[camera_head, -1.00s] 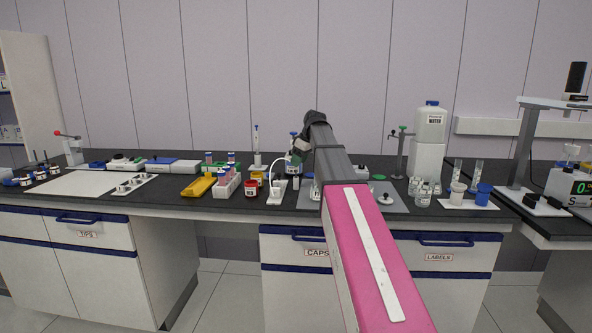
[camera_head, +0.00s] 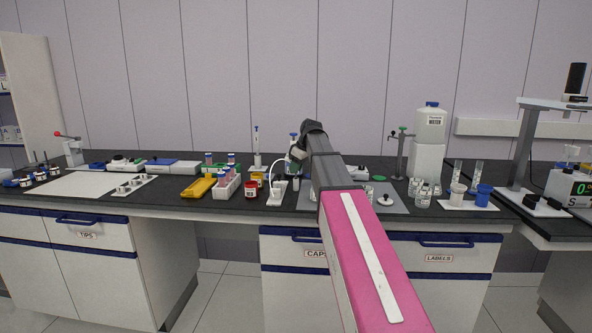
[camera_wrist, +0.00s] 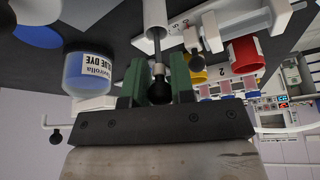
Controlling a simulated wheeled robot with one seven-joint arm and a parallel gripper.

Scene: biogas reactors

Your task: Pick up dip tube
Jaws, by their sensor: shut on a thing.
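In the wrist view, my gripper (camera_wrist: 156,76) has its green fingers closed around a thin grey rod with a black rounded end, which I take to be the dip tube (camera_wrist: 157,48). A white cylinder (camera_wrist: 154,13) shows at the rod's far end; I cannot tell whether they are joined. In the head view, my gripper is mostly hidden behind my arm's dark end, above the bench's middle, and the dip tube cannot be made out.
A blue dye jar (camera_wrist: 88,72) is close on the left in the wrist view, and a red-capped jar (camera_wrist: 244,54) is on the right. In the head view, a yellow tray (camera_head: 199,187), a tube rack (camera_head: 228,186) and a white carboy (camera_head: 429,140) stand on the bench.

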